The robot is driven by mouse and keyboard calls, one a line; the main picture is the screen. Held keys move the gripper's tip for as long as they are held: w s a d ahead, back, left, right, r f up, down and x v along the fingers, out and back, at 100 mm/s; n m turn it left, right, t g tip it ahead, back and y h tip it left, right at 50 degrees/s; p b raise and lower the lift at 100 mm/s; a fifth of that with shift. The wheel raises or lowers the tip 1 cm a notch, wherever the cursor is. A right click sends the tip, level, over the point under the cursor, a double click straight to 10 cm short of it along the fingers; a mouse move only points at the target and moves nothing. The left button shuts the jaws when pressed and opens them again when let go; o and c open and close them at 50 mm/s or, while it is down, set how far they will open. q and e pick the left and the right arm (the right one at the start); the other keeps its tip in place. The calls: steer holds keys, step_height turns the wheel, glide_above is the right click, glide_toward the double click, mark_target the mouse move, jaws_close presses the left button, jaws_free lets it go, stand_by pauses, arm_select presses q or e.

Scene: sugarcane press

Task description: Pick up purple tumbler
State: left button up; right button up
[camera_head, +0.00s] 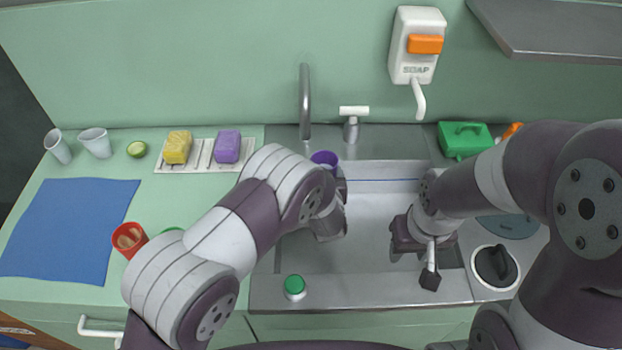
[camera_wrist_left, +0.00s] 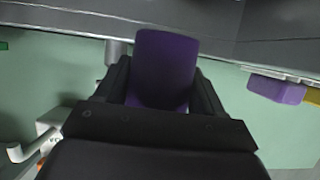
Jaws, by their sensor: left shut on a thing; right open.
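The purple tumbler (camera_head: 325,158) shows at the far edge of the sink in the head view, mostly hidden behind my left wrist. In the left wrist view the purple tumbler (camera_wrist_left: 165,68) sits between the two fingers of my left gripper (camera_wrist_left: 162,95), which is shut on it. In the head view my left gripper (camera_head: 340,188) is largely hidden by its own wrist. My right gripper (camera_head: 411,262) is open and empty over the right part of the sink.
The sink (camera_head: 375,250) lies below both grippers. The faucet (camera_head: 305,100) stands behind the tumbler. A soap dispenser (camera_head: 414,50) hangs on the wall. Left are yellow and purple sponges (camera_head: 177,147), white cups (camera_head: 95,142), a blue mat (camera_head: 70,230) and a red cup (camera_head: 128,240). A green-capped shaker (camera_head: 294,287) stands at the front.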

arm_select(q)
steer(key=s+d+r+p, duration=0.1)
steer(key=d+r, duration=0.3)
steer(key=d, duration=0.3)
steer(key=shift+r, duration=0.2)
stand_by(1.9)
